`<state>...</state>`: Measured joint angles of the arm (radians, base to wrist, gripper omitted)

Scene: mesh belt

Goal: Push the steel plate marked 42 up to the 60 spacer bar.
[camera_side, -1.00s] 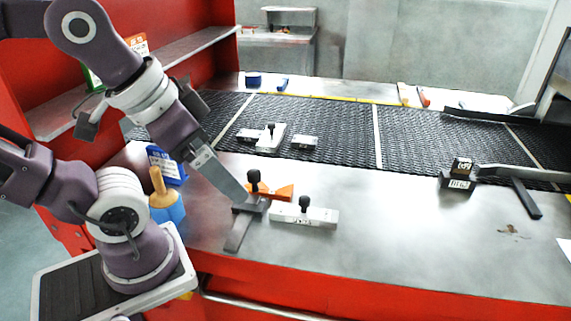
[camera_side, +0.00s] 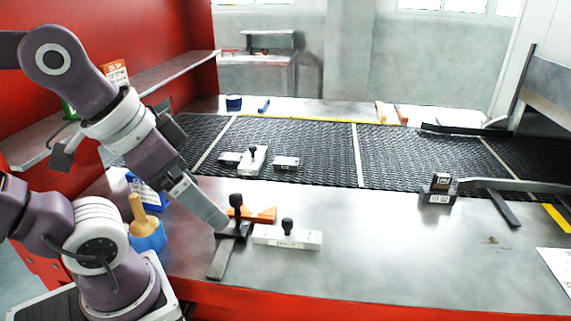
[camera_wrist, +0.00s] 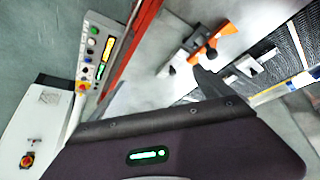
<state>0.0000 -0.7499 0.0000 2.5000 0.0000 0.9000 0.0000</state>
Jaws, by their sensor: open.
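In the side view two small grey blocks lie on the mesh belt, the left block (camera_side: 229,158) and the right block (camera_side: 286,163). A pale bar with a black knob (camera_side: 253,160) sits between them. The numbers 42 and 60 cannot be read, so I cannot tell which block is the plate. A white bar with a black knob (camera_side: 287,238) lies on the bench. My gripper (camera_side: 222,224) is open, low over the bench, beside a dark T-shaped tool with a black knob (camera_side: 222,260). Contact is unclear. The wrist view shows its dark finger (camera_wrist: 209,84).
An orange piece (camera_side: 262,214) lies behind the tool. A blue pot with a wooden handle (camera_side: 148,238) stands left of it. Dark blocks (camera_side: 438,195) and a grey rail (camera_side: 520,186) are at the right. The bench between the white bar and these blocks is clear.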

